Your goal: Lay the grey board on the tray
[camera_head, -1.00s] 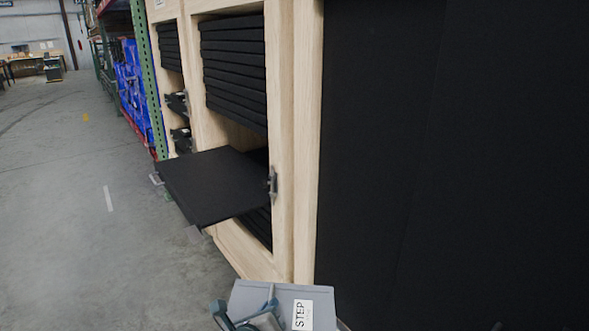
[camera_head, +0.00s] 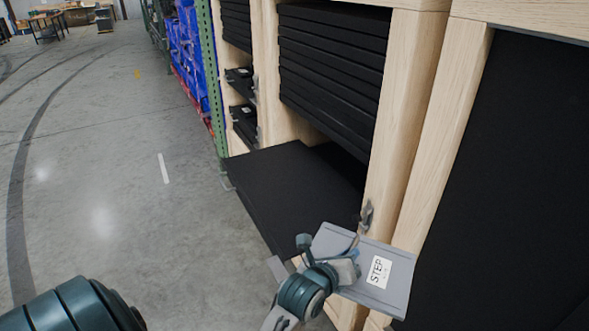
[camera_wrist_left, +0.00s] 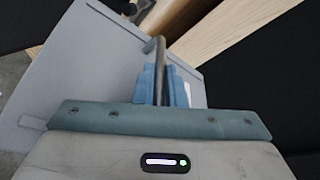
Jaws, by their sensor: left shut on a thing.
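The grey board (camera_head: 331,241) carries a white label reading STEP. My left gripper (camera_head: 345,266) is shut on it near its left part. In the left wrist view the board (camera_wrist_left: 85,65) spreads out to the left beyond the blue fingers (camera_wrist_left: 162,85), which are closed on a dark upright piece of it. The black tray (camera_head: 285,190) is pulled out of the wooden cabinet. The board is in front of the tray's near right corner and hides part of it; I cannot tell whether they touch. My right gripper is not in view.
The wooden cabinet (camera_head: 410,100) holds a stack of black trays (camera_head: 330,75) above the pulled-out one. A metal latch (camera_head: 367,215) is on the post beside it. Blue totes (camera_head: 186,50) stand on a rack farther back. The floor (camera_head: 110,170) at left is clear.

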